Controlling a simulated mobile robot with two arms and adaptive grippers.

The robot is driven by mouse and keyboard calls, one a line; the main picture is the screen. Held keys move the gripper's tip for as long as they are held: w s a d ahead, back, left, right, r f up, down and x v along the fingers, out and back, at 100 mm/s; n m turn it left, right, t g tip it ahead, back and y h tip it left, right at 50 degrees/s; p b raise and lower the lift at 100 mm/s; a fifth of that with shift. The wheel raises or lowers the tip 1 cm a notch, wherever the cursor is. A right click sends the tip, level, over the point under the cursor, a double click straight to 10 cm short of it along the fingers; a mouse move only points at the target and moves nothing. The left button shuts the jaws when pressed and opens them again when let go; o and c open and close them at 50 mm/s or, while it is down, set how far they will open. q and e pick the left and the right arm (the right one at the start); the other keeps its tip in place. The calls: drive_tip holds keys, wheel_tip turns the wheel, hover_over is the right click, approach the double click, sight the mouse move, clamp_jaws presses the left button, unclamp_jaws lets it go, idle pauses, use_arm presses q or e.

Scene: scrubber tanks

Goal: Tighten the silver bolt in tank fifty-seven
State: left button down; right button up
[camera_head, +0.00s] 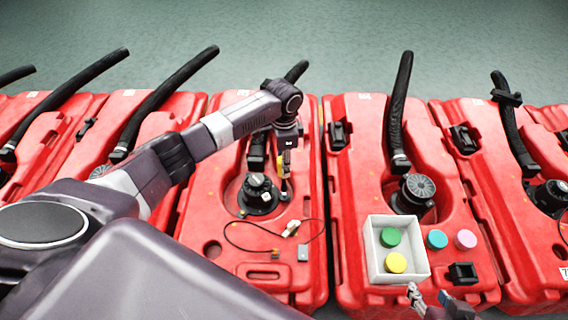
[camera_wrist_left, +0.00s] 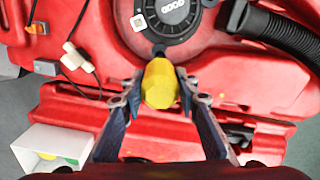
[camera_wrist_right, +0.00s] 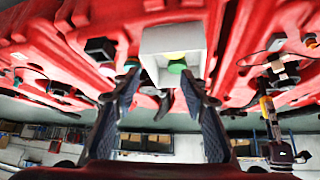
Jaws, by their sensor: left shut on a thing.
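My left gripper (camera_head: 286,150) is shut on a yellow-handled tool (camera_head: 285,170) above the middle red tank (camera_head: 240,170). In the left wrist view the tool's yellow handle (camera_wrist_left: 160,84) sits between the fingertips (camera_wrist_left: 160,88). The tool points down beside the round black cap (camera_head: 258,192), which also shows in the left wrist view (camera_wrist_left: 172,14). A small grey part lies at the tool's tip; I cannot tell if it is the silver bolt or part of the tool. No tank number is readable. My right gripper (camera_wrist_right: 160,82) is open and empty, near the white box.
A white open box (camera_head: 376,262) on the tank to the right holds a green disc (camera_head: 390,238) and a yellow disc (camera_head: 396,263). Teal (camera_head: 437,239) and pink (camera_head: 466,239) discs lie beside it. A thin cable with a pale connector (camera_head: 291,228) lies on the middle tank. Black hoses rise behind.

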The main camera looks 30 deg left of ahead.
use_arm(q)
drive_tip(key=shift+f+b, duration=0.85)
drive_tip(key=shift+b, duration=0.1)
use_arm(e)
drive_tip(key=w+a+r+t+y, duration=0.1)
drive_tip(key=w+a+r+t, duration=0.2)
drive_tip(key=w+r+t, duration=0.2)
drive_tip(key=shift+w+a+r+t+y, duration=0.25)
drive_tip(key=shift+w+r+t+y, duration=0.15)
drive_tip(key=shift+w+r, duration=1.6)
drive_tip(key=shift+s+r, duration=0.1)
drive_tip(key=shift+s, duration=0.05)
use_arm(q)
drive_tip(key=shift+p, duration=0.95)
drive_tip(key=c, duration=2)
unclamp_jaws()
drive_tip(key=shift+f, duration=0.1)
drive_tip(key=shift+c, duration=0.2)
clamp_jaws()
use_arm(e)
drive_tip(key=s+d+f+g+h, duration=0.1)
drive_tip(key=s+d+f+g, duration=0.2)
drive_tip(key=s+f+g, duration=0.2)
wheel_tip(320, 180, down, 3)
drive_tip(key=shift+s+f+h, duration=0.2)
drive_tip(key=shift+s+h, duration=0.1)
drive_tip(key=shift+s, duration=0.95)
